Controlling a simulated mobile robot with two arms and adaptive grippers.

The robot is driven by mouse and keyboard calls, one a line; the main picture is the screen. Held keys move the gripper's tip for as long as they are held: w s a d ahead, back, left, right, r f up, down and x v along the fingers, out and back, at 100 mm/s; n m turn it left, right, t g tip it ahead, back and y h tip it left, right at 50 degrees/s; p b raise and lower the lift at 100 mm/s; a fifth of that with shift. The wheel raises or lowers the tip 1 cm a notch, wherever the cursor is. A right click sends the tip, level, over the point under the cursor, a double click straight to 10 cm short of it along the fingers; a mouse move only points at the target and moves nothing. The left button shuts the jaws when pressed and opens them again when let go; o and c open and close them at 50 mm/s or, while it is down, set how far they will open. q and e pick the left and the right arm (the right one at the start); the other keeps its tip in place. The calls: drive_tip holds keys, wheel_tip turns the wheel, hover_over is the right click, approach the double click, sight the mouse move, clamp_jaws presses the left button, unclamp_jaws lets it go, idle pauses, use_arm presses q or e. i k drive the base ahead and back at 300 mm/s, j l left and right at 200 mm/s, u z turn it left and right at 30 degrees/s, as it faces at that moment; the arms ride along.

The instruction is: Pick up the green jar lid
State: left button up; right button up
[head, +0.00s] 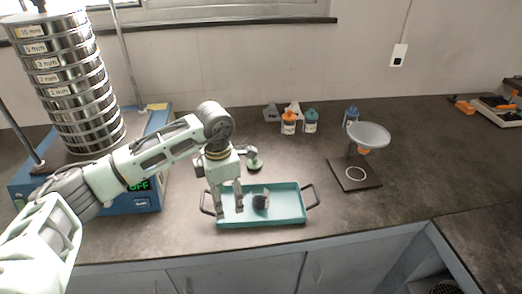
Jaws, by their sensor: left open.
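The jar with a green lid (311,114) stands upright at the back of the counter, between an orange-lidded jar and a blue-lidded jar. The green lid is on top of that jar. My left gripper (230,209) points down over the left part of the teal tray, in front and to the left of the green lid, well apart from it. Its fingers are spread and nothing shows between them. A small dark green round piece (254,164) sits just behind the tray; I cannot tell what it is. My right gripper is not in view.
The teal tray (285,218) with black handles holds a dark lump (261,202). An orange-lidded jar (289,122) and a blue-lidded jar (351,115) flank the green one. A pale dish (368,134) stands over a dark plate (341,178). The sieve stack (75,90) is left.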

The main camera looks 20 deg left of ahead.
sight(256, 164)
drive_tip(key=i, duration=0.85)
